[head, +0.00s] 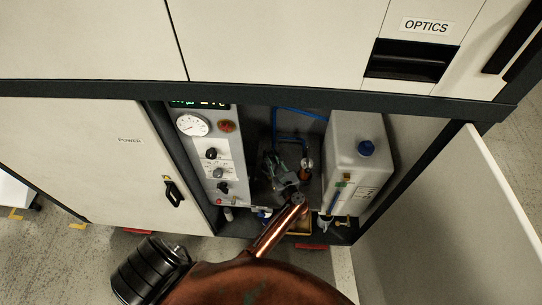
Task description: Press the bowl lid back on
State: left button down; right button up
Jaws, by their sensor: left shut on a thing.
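My left gripper (275,170) is dark and reaches into the open cabinet bay at the end of my copper-coloured arm. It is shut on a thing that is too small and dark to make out. Its fingers are among the pump fittings, left of a small round gauge (307,163). I cannot pick out the bowl or its lid for certain; my gripper and arm cover part of that area. My right gripper is not in view.
A control panel (209,160) with dial and knobs stands left. Blue hoses (292,138) run behind. The open door (450,225) bounds the right side.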

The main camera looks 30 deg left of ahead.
pick_arm(q)
jog(key=shift+f, duration=0.25)
dwell(0.3)
jog(key=shift+b, duration=0.45)
dwell(0.3)
dwell(0.4)
jog(key=c, duration=1.7)
grip_release()
jog(key=shift+c, duration=0.2)
jog(key=shift+o, duration=0.6)
jog(key=o, duration=0.4)
